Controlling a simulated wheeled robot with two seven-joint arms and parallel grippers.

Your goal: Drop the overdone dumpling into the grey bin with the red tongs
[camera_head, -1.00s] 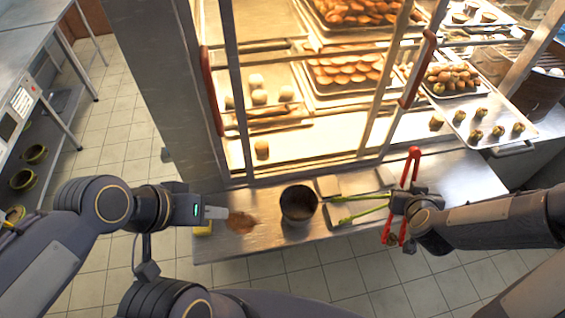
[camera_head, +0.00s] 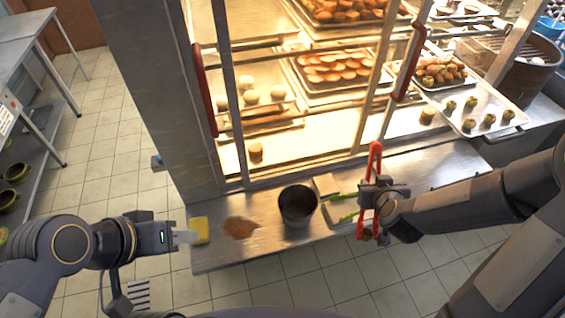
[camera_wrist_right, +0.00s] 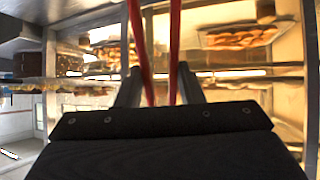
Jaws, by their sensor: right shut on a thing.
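My right gripper (camera_head: 365,196) is shut on the red tongs (camera_head: 375,158), with one end up toward the cabinet and the other down at the counter's front edge. Their two red arms (camera_wrist_right: 175,40) also rise between my fingers in the right wrist view. A small brown lump (camera_head: 367,235) shows at the tongs' lower end; it may be the overdone dumpling, but I cannot tell if it is gripped. The dark grey bin (camera_head: 298,207) stands open on the counter, left of the tongs. My left gripper (camera_head: 187,238) is near the counter's left end; its opening is unclear.
A yellow sponge (camera_head: 200,230) and a brown stain (camera_head: 240,228) are left of the bin. The glass cabinet (camera_head: 225,100) with trays of food stands behind.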

